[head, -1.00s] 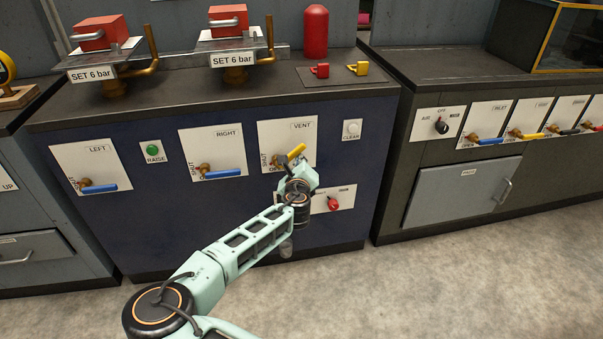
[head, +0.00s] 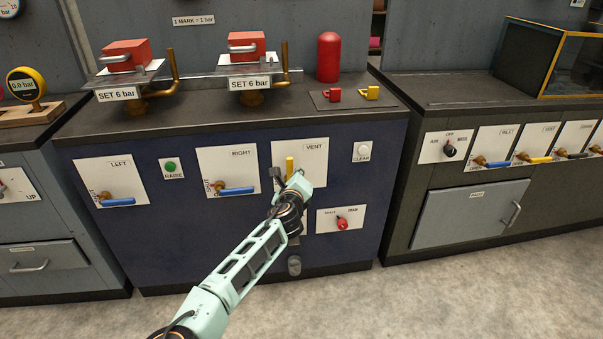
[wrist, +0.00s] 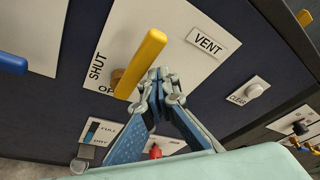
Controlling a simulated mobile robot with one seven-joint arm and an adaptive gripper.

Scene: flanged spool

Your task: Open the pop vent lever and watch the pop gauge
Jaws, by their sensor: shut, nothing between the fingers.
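The yellow vent lever (head: 289,165) stands upright on the white VENT panel (head: 316,160). In the wrist view the lever (wrist: 142,62) points up along the panel, with SHUT to its left and a partly covered OPEN label below. My gripper (wrist: 160,78) is shut and empty, its tips just right of the lever's lower part; I cannot tell whether they touch. In the head view my wrist partly hides my gripper (head: 297,174). A yellow gauge (head: 23,86) at the left reads 0.0 bar. A cut-off dial (head: 8,8) is at the top left; no gauge in view reads "pop".
LEFT (head: 112,182) and RIGHT (head: 228,172) panels have blue levers pointing right. Two red blocks labelled SET 6 bar and a red cylinder (head: 328,57) stand on the counter. The floor in front is clear.

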